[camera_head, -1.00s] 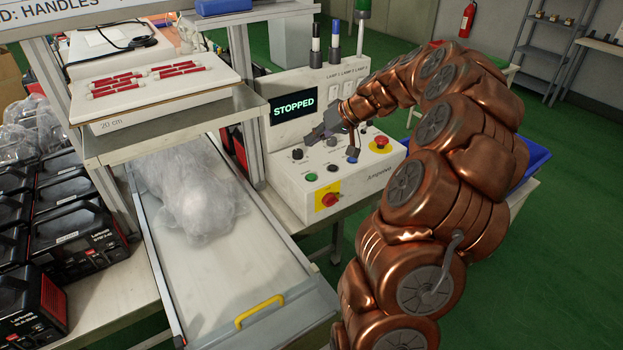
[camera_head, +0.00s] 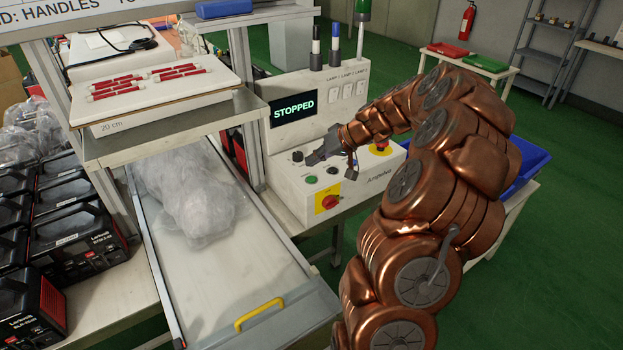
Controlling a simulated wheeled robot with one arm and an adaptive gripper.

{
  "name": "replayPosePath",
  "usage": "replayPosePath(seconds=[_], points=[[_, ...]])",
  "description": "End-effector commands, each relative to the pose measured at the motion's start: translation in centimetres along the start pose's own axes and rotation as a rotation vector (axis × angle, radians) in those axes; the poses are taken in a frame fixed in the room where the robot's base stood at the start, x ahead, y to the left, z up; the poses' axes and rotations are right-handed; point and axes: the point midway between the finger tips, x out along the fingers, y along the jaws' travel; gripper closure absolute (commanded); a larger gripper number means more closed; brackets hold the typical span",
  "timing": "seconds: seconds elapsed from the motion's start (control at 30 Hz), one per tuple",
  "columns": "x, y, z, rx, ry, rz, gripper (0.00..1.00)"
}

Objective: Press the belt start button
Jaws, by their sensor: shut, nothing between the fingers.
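The control panel (camera_head: 290,192) is a white sloped box with a screen (camera_head: 294,112) reading STOPPED. A red emergency button (camera_head: 380,148) sits at the right, partly behind my wrist. My gripper (camera_head: 316,158) is shut and empty, low over the upper part of the slope, its tips pointing left, above and behind the green button. Contact cannot be told. The gripper hides some controls; the button labels are too small to read.
The belt (camera_head: 230,262) left of the panel carries a plastic-wrapped bundle (camera_head: 186,190) and has a yellow handle (camera_head: 259,313) at its near end. A metal post (camera_head: 246,100) and shelf (camera_head: 180,126) stand left of the panel. A blue bin (camera_head: 528,165) is at the right.

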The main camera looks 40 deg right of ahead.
Motion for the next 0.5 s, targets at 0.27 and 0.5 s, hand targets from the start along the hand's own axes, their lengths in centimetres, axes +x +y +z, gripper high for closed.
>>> replayPosePath(seconds=[0.27, 0.5], points=[[1.9, 1.4, 1.3, 0.000, 0.002, 0.000, 1.00], [2.0, 1.5, 1.4, -0.001, 0.002, 0.000, 1.00]])
